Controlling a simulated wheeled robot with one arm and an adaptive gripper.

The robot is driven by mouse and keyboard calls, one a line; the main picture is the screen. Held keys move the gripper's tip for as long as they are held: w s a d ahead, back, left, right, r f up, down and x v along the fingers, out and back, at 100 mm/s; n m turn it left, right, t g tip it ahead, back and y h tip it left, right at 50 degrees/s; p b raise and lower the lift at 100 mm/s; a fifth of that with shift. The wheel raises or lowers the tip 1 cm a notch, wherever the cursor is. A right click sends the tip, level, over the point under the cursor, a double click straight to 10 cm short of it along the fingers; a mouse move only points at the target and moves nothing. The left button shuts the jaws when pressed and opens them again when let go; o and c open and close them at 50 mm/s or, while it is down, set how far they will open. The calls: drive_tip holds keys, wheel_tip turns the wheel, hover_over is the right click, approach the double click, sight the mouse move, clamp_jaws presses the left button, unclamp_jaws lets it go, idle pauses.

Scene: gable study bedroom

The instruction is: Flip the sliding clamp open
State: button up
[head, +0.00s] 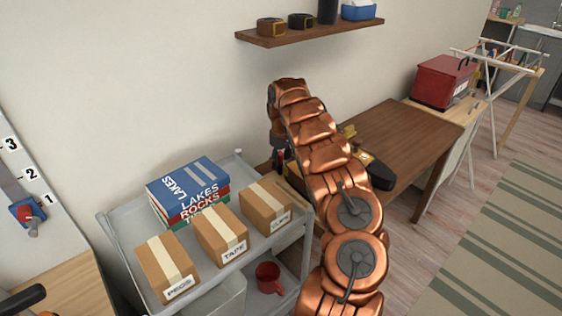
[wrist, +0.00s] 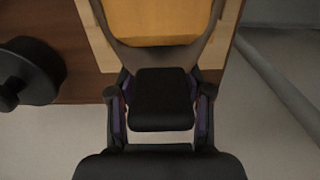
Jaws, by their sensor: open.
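My gripper (head: 279,156) points down at the near left end of the brown wooden table, partly hidden by my copper arm. In the wrist view its fingers (wrist: 160,92) are spread apart, with a dark block showing between them; I cannot tell whether that block is part of the gripper. A yellow-orange piece (wrist: 155,18) with a grey-brown curved edge lies just beyond the fingertips. Yellow and black parts (head: 375,172) of something on the table show behind my arm in the head view. I cannot clearly make out the sliding clamp in either view.
A grey cart (head: 130,248) holds labelled cardboard boxes (head: 220,235), stacked books (head: 187,185) and a red mug (head: 268,278). The wooden table (head: 405,135) is bare toward its far right. A dark round object (wrist: 28,72) is left of my fingers. A shelf (head: 310,31) hangs above.

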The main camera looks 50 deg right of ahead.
drive_tip(key=shift+c, duration=0.3)
clamp_jaws()
idle(0.4)
